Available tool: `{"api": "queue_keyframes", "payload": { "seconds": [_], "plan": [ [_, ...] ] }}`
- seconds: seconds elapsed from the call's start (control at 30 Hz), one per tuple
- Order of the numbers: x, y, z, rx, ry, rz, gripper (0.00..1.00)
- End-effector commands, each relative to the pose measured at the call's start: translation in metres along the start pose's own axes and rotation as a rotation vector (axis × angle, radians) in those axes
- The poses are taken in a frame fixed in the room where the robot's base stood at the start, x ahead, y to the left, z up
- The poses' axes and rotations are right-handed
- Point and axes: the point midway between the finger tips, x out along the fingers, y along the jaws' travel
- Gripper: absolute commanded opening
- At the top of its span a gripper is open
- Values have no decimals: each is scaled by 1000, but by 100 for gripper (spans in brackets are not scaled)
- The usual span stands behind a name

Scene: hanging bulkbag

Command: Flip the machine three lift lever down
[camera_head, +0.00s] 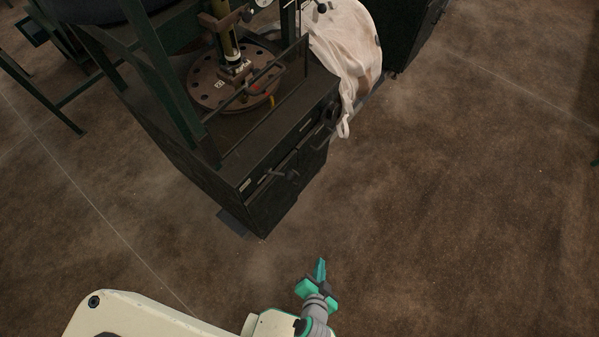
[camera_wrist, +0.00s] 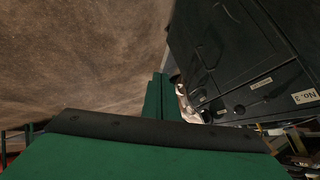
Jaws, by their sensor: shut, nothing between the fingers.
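The machine is a dark cabinet (camera_head: 235,195) with a round flanged plate (camera_head: 205,82) on top. A label reading No. 3 (camera_wrist: 305,96) shows on its dark face in the wrist view. A small handle (camera_head: 280,174) sticks out of the cabinet front, and a dark-knobbed lever (camera_head: 321,7) stands by the top edge. I cannot tell which part is the lift lever. My green gripper (camera_head: 321,264) is shut and empty, in front of the cabinet and apart from it. Its shut fingers also show in the wrist view (camera_wrist: 158,96).
A white bulk bag (camera_head: 345,45) drapes over the cabinet's right side; part of it shows in the wrist view (camera_wrist: 187,105). Green frame posts (camera_head: 165,75) rise at the left. Another dark cabinet (camera_head: 405,30) stands behind. The brown floor (camera_head: 460,200) at right is clear.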

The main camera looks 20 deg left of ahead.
Motion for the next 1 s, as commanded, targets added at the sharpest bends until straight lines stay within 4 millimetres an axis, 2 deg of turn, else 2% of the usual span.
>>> {"api": "queue_keyframes", "payload": {
  "seconds": [0.03,0.1,0.27,0.37,0.5,0.57,0.7,0.9,1.0],
  "plan": [
    [23,0,2,52,-38,-18,0],
    [49,-2,8,124,-102,-49,0],
    [100,-19,9,279,-245,-148,0],
    [126,-37,-1,365,-329,-230,0],
    [153,-67,-29,469,-441,-370,0],
    [161,-82,-46,506,-485,-439,0],
    [167,-115,-92,571,-579,-610,0],
    [159,-147,-153,606,-671,-817,0],
    [153,-155,-171,610,-695,-880,0]
  ]
}}
